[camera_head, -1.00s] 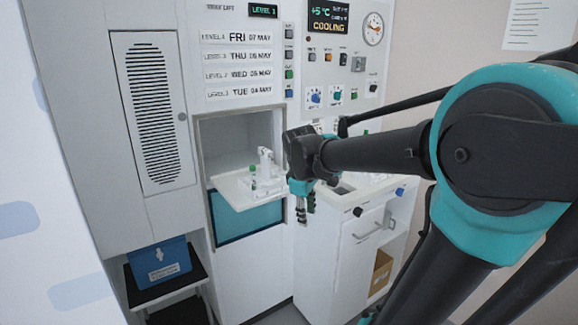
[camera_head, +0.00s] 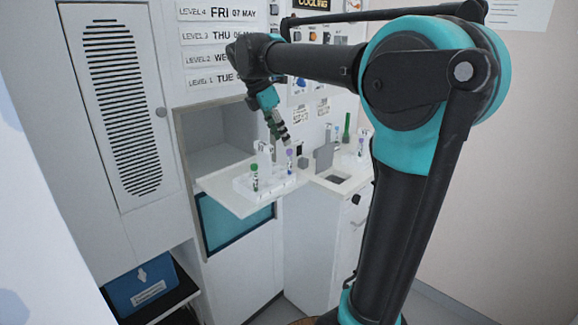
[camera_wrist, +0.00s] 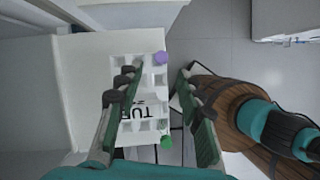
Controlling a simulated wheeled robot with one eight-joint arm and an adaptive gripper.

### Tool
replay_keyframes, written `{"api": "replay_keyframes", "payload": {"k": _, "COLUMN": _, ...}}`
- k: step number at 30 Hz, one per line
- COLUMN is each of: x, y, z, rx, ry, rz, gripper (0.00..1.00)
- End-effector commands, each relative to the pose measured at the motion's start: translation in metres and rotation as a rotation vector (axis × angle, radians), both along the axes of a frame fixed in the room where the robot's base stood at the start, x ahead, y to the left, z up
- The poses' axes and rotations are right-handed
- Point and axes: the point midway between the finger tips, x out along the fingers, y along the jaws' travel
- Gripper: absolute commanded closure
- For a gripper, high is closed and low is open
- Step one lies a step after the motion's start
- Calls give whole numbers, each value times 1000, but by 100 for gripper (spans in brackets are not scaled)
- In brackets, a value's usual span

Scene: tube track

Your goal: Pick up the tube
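The tube with a purple cap (camera_head: 290,160) stands upright at the right end of a white rack (camera_head: 243,187). A tube with a green cap (camera_head: 254,176) stands at the rack's left end. In the wrist view the purple cap (camera_wrist: 161,57) is at the far end of the rack (camera_wrist: 134,138), between and beyond my fingertips. The green cap (camera_wrist: 166,142) is at the near end. My gripper (camera_head: 282,136) is above the rack near the purple-capped tube, tilted down. In the wrist view my gripper (camera_wrist: 157,79) has its fingers apart with nothing between them.
The rack rests on a white shelf (camera_head: 222,193) that sticks out of an open cabinet bay (camera_head: 215,135). A counter (camera_head: 322,182) with more tubes (camera_head: 360,146) lies to the right. A blue box (camera_head: 143,287) is low on the left.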

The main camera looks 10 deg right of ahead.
Motion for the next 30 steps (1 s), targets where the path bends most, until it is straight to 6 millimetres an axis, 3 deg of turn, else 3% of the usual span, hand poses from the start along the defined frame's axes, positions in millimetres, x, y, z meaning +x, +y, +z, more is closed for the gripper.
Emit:
{"api": "replay_keyframes", "payload": {"k": 7, "x": 6, "y": -17, "z": -42, "rx": 0, "ry": 0, "rz": -2, "gripper": 63}}
{"api": "replay_keyframes", "payload": {"k": 16, "x": 9, "y": -25, "z": -62, "rx": 0, "ry": 0, "rz": -1, "gripper": 63}}
{"api": "replay_keyframes", "payload": {"k": 24, "x": 15, "y": -40, "z": -95, "rx": 0, "ry": -1, "rz": -2, "gripper": 63}}
{"api": "replay_keyframes", "payload": {"k": 30, "x": 16, "y": -43, "z": -103, "rx": 0, "ry": 0, "rz": -1, "gripper": 63}}
